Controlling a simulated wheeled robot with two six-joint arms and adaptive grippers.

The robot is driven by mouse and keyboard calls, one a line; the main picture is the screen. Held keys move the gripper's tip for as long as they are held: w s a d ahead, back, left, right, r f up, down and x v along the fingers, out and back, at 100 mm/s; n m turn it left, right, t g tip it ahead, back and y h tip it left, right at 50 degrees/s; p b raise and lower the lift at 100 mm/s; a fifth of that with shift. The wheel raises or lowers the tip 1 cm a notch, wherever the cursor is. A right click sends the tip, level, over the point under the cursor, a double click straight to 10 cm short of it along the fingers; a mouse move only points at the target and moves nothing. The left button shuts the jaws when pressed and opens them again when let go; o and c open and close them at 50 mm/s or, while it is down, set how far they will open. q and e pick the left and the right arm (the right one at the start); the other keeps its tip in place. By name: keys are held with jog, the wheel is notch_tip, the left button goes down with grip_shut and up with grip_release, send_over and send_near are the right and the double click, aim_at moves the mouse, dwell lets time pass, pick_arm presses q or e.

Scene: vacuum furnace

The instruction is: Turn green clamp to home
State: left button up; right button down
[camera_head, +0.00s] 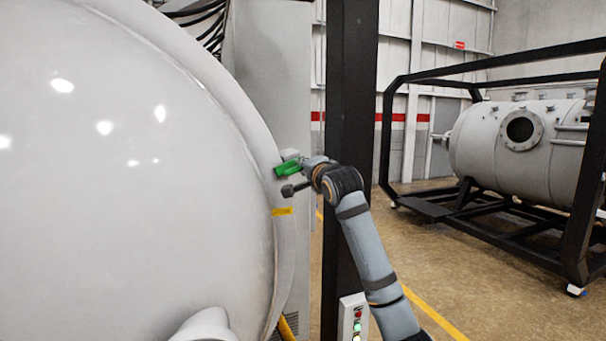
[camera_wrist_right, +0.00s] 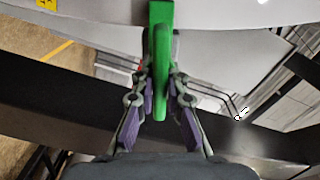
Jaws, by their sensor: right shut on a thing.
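The green clamp (camera_head: 287,169) sits on the rim of the large white furnace door, at the door's right edge in the head view. In the right wrist view the green clamp (camera_wrist_right: 161,60) hangs down from the pale rim, between the two fingers. My right gripper (camera_head: 303,166) reaches the clamp from the right. In the wrist view my right gripper (camera_wrist_right: 160,95) has its purple-padded fingers on both sides of the clamp's handle and is shut on it. The fingertips are partly hidden beside the clamp. My left gripper is in neither view.
The domed furnace door (camera_head: 130,170) fills the left side. A black upright post (camera_head: 350,100) stands just behind my right arm. A button box (camera_head: 353,315) is low on the post. A yellow label (camera_head: 282,212) is below the clamp. A framed tank (camera_head: 515,140) stands farther right.

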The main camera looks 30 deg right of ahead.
jog(key=shift+m, duration=0.4)
